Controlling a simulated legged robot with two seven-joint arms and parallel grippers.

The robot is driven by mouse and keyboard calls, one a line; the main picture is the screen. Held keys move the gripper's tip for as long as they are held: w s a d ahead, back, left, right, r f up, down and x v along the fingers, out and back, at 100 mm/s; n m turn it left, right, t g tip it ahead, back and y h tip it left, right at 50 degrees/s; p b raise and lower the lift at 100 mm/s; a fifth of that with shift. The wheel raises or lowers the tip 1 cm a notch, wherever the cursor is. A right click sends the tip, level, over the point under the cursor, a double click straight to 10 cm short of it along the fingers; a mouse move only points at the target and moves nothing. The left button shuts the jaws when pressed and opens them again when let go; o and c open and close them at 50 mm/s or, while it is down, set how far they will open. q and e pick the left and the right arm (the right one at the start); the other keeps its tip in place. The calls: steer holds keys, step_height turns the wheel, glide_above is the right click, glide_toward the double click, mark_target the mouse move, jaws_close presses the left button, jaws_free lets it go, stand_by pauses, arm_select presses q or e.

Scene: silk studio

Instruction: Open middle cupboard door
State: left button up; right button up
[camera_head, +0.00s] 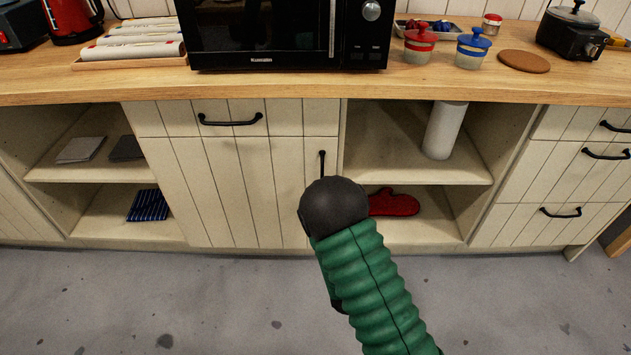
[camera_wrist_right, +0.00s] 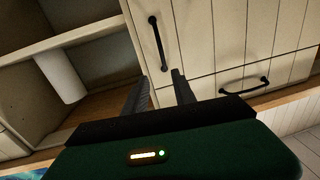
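The middle cupboard door (camera_head: 235,195) is a cream plank door and looks shut. Its black vertical handle (camera_head: 322,163) is near its right edge, just above my right arm's dark wrist in the head view. In the right wrist view, which is turned over, the door (camera_wrist_right: 205,35) and its handle (camera_wrist_right: 157,42) lie ahead of my right gripper (camera_wrist_right: 161,75). The two fingers are apart with nothing between them. One handle end lines up with the gap between the fingertips; I cannot tell the distance. The head view hides these fingers. My left gripper is not in view.
A drawer with a black horizontal handle (camera_head: 230,119) is directly above the door. Right of it are open shelves with a white roll (camera_head: 444,130) and a red mitt (camera_head: 394,203). A microwave (camera_head: 285,35) stands on the wooden counter (camera_head: 90,88). The grey floor in front is clear.

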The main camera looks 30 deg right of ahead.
mark_target(322, 172)
steer(key=b+x, duration=0.4)
steer(key=x, duration=1.1)
steer(key=shift+w+a, duration=0.15)
steer(key=shift+a+r, duration=0.1)
steer(key=shift+c, duration=0.4)
jaws_close()
